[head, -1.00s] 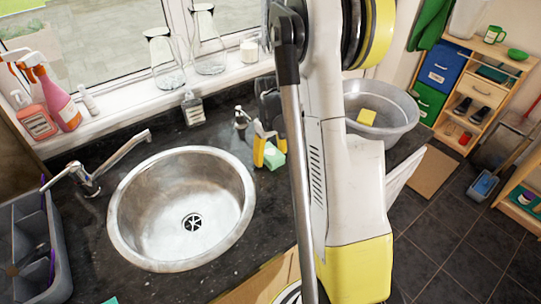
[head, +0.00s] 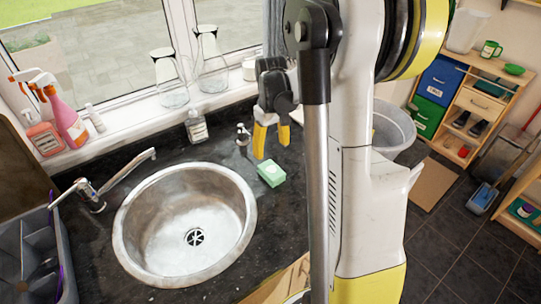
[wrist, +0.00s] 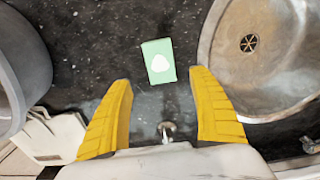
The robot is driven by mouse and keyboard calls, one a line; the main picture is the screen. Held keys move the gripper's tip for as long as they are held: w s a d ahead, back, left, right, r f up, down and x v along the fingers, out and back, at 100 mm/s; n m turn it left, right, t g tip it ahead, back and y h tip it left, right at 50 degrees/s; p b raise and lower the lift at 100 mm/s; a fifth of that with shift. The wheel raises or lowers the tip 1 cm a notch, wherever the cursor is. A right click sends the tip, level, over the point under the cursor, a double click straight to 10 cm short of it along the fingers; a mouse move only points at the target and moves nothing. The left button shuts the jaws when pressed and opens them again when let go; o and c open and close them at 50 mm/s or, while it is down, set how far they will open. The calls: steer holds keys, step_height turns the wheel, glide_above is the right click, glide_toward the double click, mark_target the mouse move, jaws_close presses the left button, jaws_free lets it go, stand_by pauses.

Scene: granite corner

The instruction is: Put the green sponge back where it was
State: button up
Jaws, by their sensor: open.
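The green sponge (head: 271,173) lies on the dark granite counter, just right of the round steel sink, in the head view. In the wrist view the sponge (wrist: 158,61) shows a pale blob on its top and lies beyond the fingertips, between their lines. My gripper (head: 271,156) has yellow fingers, is open and empty, and hangs above the counter behind the sponge, not touching it. The gripper's fingers also show wide apart in the wrist view (wrist: 162,78).
The sink (head: 185,220) is left of the sponge, with its tap (head: 105,188) at the far left. A small dispenser (head: 243,135) and a labelled bottle (head: 196,127) stand behind. A grey tub (head: 393,128) is at the right, partly hidden by my arm. Counter around the sponge is clear.

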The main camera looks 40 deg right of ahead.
steer(key=s+a+r+t, duration=0.3)
steer(key=s+a+r, duration=0.1)
steer(key=a+r, duration=0.7)
steer(key=s+a+t, duration=0.4)
steer(key=s+a, duration=0.5)
steer(key=a, duration=0.3)
steer(key=shift+s+a+r+n, duration=0.2)
steer(key=shift+s+a+n, duration=0.1)
steer(key=shift+a, duration=0.1)
steer(key=shift+d, duration=0.1)
